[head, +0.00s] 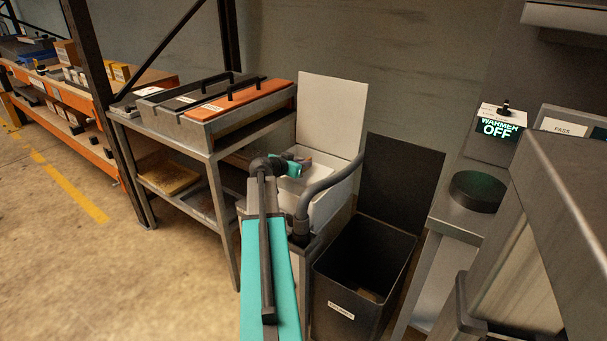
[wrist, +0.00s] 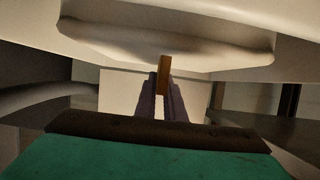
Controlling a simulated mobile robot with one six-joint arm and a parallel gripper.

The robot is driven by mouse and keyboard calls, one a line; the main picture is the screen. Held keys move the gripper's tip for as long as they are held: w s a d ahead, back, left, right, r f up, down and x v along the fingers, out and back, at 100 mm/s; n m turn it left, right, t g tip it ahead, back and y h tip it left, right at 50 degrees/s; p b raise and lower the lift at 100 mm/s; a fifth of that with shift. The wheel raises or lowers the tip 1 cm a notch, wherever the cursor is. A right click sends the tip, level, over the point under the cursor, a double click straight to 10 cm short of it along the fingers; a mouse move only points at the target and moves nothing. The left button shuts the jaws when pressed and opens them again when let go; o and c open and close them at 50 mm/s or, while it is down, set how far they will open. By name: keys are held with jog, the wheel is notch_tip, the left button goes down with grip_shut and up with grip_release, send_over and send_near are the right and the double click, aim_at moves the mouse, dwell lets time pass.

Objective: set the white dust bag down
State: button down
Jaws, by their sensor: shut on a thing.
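In the wrist view, the white dust bag (wrist: 165,40) is a large pale shape with a rounded, shaded underside across the top. A small brown tab (wrist: 164,72) stands at its lower edge. My gripper (wrist: 165,92) has its two dark fingers close together, shut on this tab. In the head view, my arm reaches out to the open white box, and my gripper (head: 290,167) is partly hidden behind the wrist. I cannot clearly make out the bag there. Whether the bag touches anything below is hidden.
The white box has a raised white lid (head: 331,110) and a grey hose (head: 330,185) in front. An open black bin (head: 335,293) stands to its right. A grey rack (head: 213,158) with trays is on the left. A counter with a black round object (head: 477,191) is right.

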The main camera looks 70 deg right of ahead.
jog(key=shift+f+b, duration=0.35)
jog(key=shift+f, duration=1.6)
jog(key=c, duration=1.8)
grip_release()
jog(key=shift+c, duration=0.2)
jog(key=p+v, duration=0.1)
jog(key=v, duration=1.1)
